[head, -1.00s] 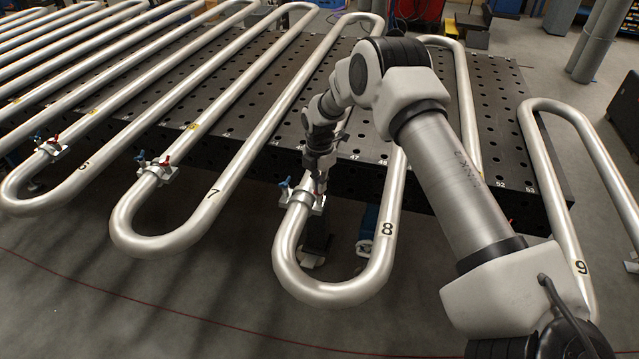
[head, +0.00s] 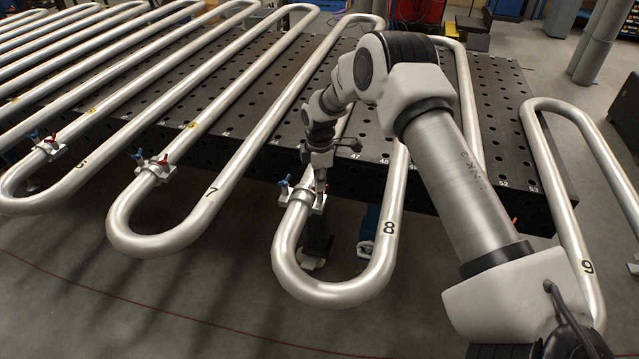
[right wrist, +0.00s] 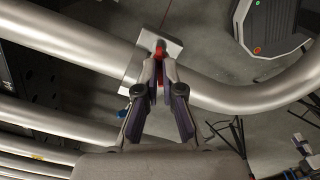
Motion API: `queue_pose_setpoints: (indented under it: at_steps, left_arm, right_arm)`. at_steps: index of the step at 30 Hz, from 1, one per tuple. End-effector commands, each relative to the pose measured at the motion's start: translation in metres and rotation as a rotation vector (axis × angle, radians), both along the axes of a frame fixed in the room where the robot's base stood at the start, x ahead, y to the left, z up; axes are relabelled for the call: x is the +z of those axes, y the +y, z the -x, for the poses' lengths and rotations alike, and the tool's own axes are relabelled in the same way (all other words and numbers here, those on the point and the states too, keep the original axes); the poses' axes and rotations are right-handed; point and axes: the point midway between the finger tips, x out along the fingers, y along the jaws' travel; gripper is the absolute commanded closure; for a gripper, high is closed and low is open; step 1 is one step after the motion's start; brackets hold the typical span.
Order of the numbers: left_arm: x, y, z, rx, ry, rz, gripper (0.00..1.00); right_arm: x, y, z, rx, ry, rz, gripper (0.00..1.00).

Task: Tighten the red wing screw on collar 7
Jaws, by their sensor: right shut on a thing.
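My right gripper (head: 319,184) reaches down to a metal collar (head: 304,200) on the left leg of the pipe bend marked 8. In the right wrist view, the right gripper (right wrist: 159,72) is shut on a red wing screw (right wrist: 159,52) at this collar (right wrist: 134,66). The screw's lower part is hidden between the fingers. A blue wing screw (head: 284,187) sits on the collar's left side. Another collar (head: 157,171), with a red wing screw (head: 163,159) and a blue one (head: 138,155), is on the bend marked 7; no gripper is near it. My left gripper is out of view.
The silver serpentine pipe (head: 250,130) lies over a black perforated table (head: 490,130), its bends overhanging the front edge. Another collar (head: 50,149) is on the bend at the left. A bend marked 9 (head: 585,240) is at the right. The grey floor in front is open.

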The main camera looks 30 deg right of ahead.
Motion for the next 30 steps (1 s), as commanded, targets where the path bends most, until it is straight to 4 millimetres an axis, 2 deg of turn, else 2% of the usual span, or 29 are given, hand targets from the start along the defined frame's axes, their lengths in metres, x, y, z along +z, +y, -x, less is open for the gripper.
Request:
queue_pose_setpoints:
  at_steps: [1, 30]
  left_arm:
    - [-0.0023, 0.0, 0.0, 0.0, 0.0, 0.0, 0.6]
    - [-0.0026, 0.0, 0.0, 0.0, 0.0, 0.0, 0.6]
  right_arm:
    - [-0.0045, 0.0002, 0.003, -0.043, 0.009, -0.002, 1.0]
    - [-0.0035, 0.0005, 0.0038, -0.963, 0.011, 0.001, 1.0]
